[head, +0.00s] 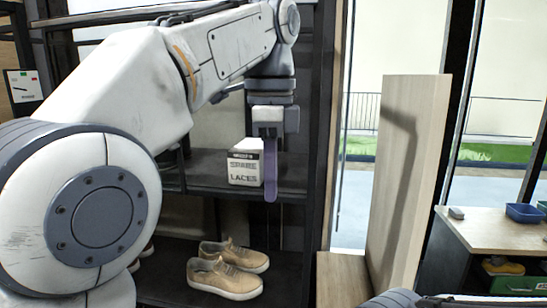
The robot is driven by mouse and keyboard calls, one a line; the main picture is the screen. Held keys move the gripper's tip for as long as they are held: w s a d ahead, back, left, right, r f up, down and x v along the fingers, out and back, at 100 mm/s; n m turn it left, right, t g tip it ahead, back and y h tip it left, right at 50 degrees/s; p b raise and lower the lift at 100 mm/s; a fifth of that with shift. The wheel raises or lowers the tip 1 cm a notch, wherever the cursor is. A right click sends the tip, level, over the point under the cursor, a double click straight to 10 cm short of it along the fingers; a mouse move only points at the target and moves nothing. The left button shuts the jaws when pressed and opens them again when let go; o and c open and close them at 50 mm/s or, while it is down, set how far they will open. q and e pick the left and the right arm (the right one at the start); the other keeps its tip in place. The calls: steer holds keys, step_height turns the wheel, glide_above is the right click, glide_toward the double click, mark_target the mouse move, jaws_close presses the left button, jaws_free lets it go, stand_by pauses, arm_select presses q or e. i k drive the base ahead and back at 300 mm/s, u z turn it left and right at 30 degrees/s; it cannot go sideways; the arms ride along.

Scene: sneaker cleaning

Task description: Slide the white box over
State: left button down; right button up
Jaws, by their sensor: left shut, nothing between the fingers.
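The white box (243,170), printed "SPARE LACES", stands on the middle shelf (208,167) of a dark rack. My left gripper (270,196) points down at the right side of the box. Its purple fingers are shut with nothing between them. The fingers overlap the box's right edge in the picture, and I cannot tell whether they touch it. My right gripper is not in view.
Tan sneakers (226,272) sit on the lower shelf. A dark rack post (320,150) stands right of the gripper. A tall wooden panel (408,170) is further right, then a table (490,232) with a blue tray (524,213). Some shelf is bare right of the gripper.

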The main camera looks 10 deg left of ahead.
mark_target(245, 159)
steer(key=i, duration=1)
